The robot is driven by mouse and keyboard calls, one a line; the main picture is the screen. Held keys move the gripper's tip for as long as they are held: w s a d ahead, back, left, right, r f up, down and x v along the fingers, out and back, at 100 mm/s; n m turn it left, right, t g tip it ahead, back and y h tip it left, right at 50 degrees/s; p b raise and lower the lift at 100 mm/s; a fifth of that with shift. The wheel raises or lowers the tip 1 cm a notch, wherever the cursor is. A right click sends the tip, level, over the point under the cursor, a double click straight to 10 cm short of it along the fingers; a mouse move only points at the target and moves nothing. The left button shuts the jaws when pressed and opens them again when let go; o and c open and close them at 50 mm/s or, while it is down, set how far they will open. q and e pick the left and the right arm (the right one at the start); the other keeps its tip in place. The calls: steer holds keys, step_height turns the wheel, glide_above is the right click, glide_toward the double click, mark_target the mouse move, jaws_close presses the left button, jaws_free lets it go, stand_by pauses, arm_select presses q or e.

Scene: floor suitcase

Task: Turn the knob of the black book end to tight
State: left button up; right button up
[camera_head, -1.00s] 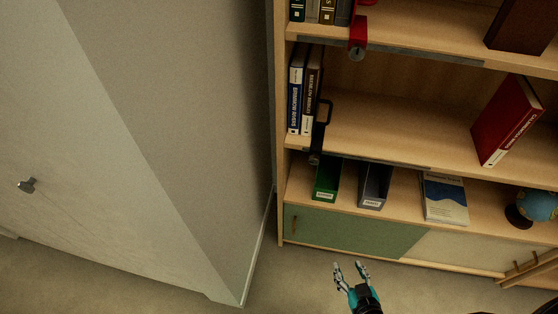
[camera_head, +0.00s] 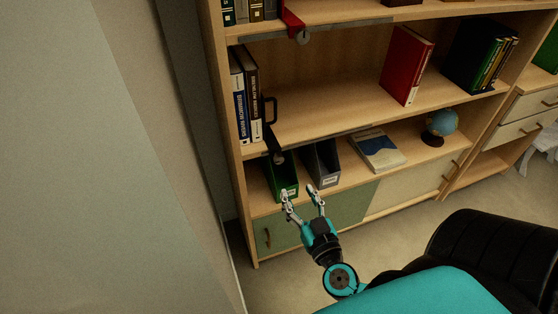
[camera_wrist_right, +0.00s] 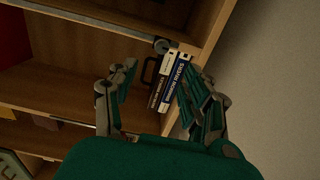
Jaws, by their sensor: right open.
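The black book end (camera_head: 270,112) stands on the middle shelf, against the right side of two upright books (camera_head: 246,95). In the right wrist view, which is turned upside down, the knob (camera_wrist_right: 162,46) shows beyond the fingers, next to the books. My right gripper (camera_head: 299,195) is open and empty, below the knob and slightly right of it in the head view, apart from it. I cannot tell the knob's tightness. My left gripper is not in view.
A red book end (camera_head: 292,22) with its own knob is on the shelf above. A wall (camera_head: 90,160) closes in on the left.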

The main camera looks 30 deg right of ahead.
mark_target(280, 161)
steer(key=x, duration=1.2)
steer(key=shift+w+a, duration=0.1)
steer(key=shift+w, duration=0.25)
steer(key=shift+p, duration=0.3)
jaws_close()
